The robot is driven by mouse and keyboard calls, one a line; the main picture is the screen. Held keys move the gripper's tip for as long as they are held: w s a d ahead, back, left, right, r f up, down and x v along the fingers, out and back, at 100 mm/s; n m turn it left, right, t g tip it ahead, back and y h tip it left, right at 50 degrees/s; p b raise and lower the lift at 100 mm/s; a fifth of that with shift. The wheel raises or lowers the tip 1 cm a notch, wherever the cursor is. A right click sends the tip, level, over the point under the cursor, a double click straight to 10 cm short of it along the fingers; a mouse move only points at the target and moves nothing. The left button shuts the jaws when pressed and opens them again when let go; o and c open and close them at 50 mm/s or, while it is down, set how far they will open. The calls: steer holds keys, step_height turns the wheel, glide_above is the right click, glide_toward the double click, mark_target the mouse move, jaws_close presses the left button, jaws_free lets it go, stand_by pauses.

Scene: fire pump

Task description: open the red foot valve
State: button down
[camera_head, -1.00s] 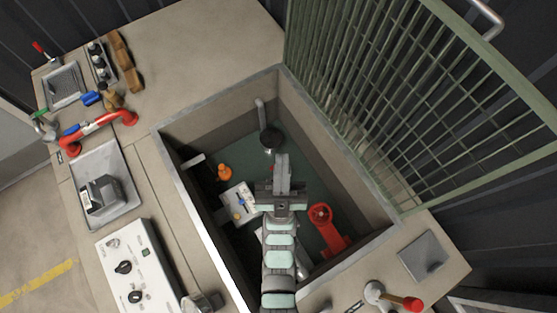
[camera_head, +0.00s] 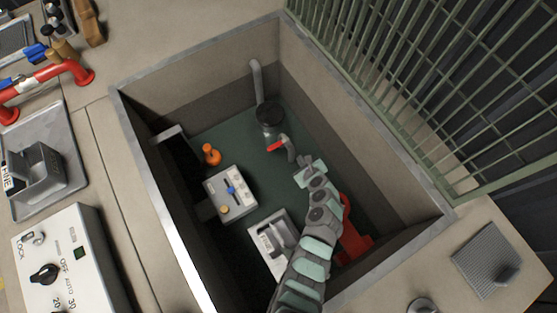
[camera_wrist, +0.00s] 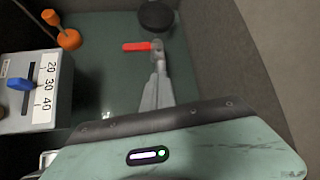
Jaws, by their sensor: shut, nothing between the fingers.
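The red foot valve handle (camera_head: 276,146) is a short red lever beside the dark round fitting (camera_head: 269,112) at the foot of a grey pipe in the pit. In the wrist view the red handle (camera_wrist: 136,46) lies flat, pointing left, below the black fitting (camera_wrist: 156,16). My gripper (camera_head: 285,141) is shut and empty, its fingertips at the handle's right end. In the wrist view my gripper (camera_wrist: 157,46) also sits right beside that end; I cannot tell whether they touch. The fingers hide whatever lies behind them.
The pit holds an orange knob (camera_head: 211,154), a grey box with a blue lever (camera_head: 236,183), a white and grey unit (camera_head: 270,246) and a red part (camera_head: 353,242) partly behind my arm. Concrete walls surround it. A green grate (camera_head: 440,90) stands along the right.

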steer(key=a+f, duration=0.1)
steer(key=s+a+f+m+y+b, duration=0.1)
steer(key=a+f+g+y, duration=0.1)
steer(key=shift+s+m, duration=0.25)
steer(key=shift+m, duration=0.05)
steer(key=b, duration=0.8)
glide_toward(278, 144)
steer(key=w+a+f, duration=0.1)
steer(key=a+f, duration=0.2)
steer(key=f, duration=0.2)
steer(key=shift+w+a+f, duration=0.2)
steer(key=shift+a+f, duration=0.05)
steer(key=shift+f, duration=0.05)
steer(key=shift+r, duration=0.1)
